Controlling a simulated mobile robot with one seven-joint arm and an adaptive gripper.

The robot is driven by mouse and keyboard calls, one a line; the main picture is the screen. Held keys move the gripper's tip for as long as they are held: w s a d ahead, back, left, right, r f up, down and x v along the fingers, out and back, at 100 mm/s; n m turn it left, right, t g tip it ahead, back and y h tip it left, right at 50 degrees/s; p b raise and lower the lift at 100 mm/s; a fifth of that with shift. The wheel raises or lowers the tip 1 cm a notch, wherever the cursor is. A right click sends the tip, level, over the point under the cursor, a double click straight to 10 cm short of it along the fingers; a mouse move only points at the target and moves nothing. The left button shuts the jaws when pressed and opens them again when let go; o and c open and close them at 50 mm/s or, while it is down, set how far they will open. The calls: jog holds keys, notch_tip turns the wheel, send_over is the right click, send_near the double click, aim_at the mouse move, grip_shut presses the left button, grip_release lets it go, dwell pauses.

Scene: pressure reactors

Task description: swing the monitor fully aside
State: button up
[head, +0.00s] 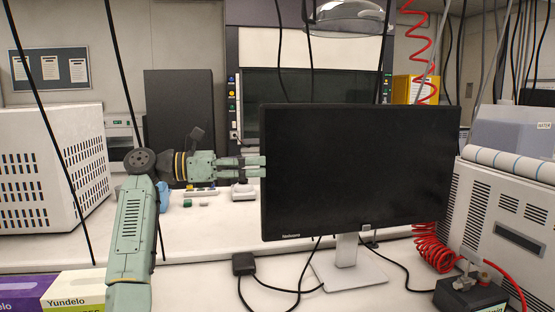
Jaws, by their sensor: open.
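The black monitor (360,165) stands upright on a white stand (346,265) at the centre right of the head view. Its dark screen faces me and hides part of the bench behind it. My green gripper (258,166) comes in from the left at mid-height of the monitor, with its finger ends at the screen's left edge. The fingers are apart and hold nothing that I can see. I cannot tell whether the fingertips touch the edge or reach behind it.
A white perforated box (45,165) stands at left, a vented machine (500,220) at right. A coiled red hose (432,248) stands right of the stand. Black cables and an adapter (243,264) lie left of the base. Small items (205,192) lie behind my gripper. Cables hang in front.

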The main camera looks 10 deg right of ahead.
aim_at(278, 162)
jog(key=d, duration=0.2)
jog(key=d+p, duration=0.1)
jog(key=d, duration=0.3)
jog(key=shift+w+d, duration=0.1)
jog(key=shift+w, duration=0.25)
grip_shut()
dwell(0.5)
